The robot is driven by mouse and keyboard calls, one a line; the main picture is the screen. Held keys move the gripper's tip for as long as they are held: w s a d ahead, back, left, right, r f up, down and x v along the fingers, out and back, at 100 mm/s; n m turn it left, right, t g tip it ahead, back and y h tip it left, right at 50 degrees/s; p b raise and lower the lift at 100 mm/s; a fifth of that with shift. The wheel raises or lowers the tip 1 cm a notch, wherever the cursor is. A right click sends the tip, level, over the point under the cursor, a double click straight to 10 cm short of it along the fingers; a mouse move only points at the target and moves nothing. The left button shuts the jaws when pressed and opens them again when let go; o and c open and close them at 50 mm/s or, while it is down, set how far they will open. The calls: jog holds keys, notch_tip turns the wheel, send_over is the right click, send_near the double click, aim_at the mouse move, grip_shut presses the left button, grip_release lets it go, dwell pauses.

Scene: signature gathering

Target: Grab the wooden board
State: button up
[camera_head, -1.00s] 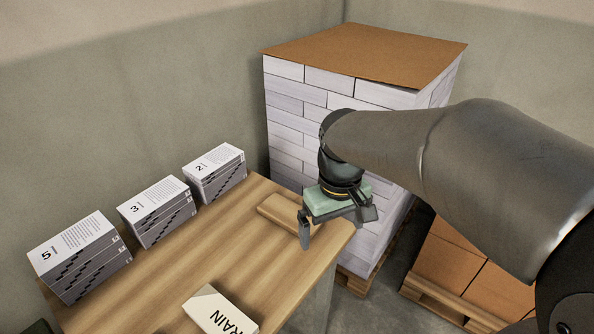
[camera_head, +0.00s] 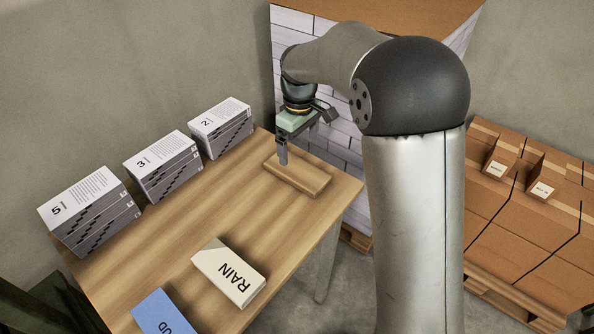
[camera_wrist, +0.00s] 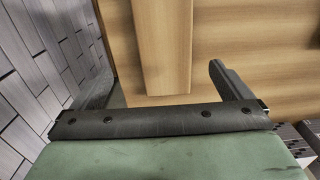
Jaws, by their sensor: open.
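The wooden board (camera_head: 305,181) is a plain light-brown block lying flat on the wooden table near its far right corner. It also shows in the wrist view (camera_wrist: 163,45), running away from my gripper between the two fingers. My gripper (camera_head: 301,145) is open and empty, pointing down over the far side of the board. One dark finger overlaps the board's far left end in the head view; the other is partly hidden. In the wrist view the fingers (camera_wrist: 160,82) lie on either side of the board, with a gap at each side. I cannot tell whether the fingertips reach down beside it.
Stacks of numbered boxes (camera_head: 165,165) line the table's far left edge. A white RAIN box (camera_head: 225,268) and a blue box (camera_head: 162,312) lie nearer. A tall pale brick-patterned stack (camera_head: 345,150) stands close behind the gripper. Cardboard boxes (camera_head: 525,225) are at the right.

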aim_at(297, 169)
jog(key=f, duration=0.5)
jog(key=f+p, duration=0.1)
jog(key=f, duration=0.1)
jog(key=shift+s+a+f, duration=0.25)
jog(key=shift+s, duration=0.05)
jog(key=c, duration=1.2)
jog(key=shift+o, duration=0.2)
jog(key=shift+r, duration=0.1)
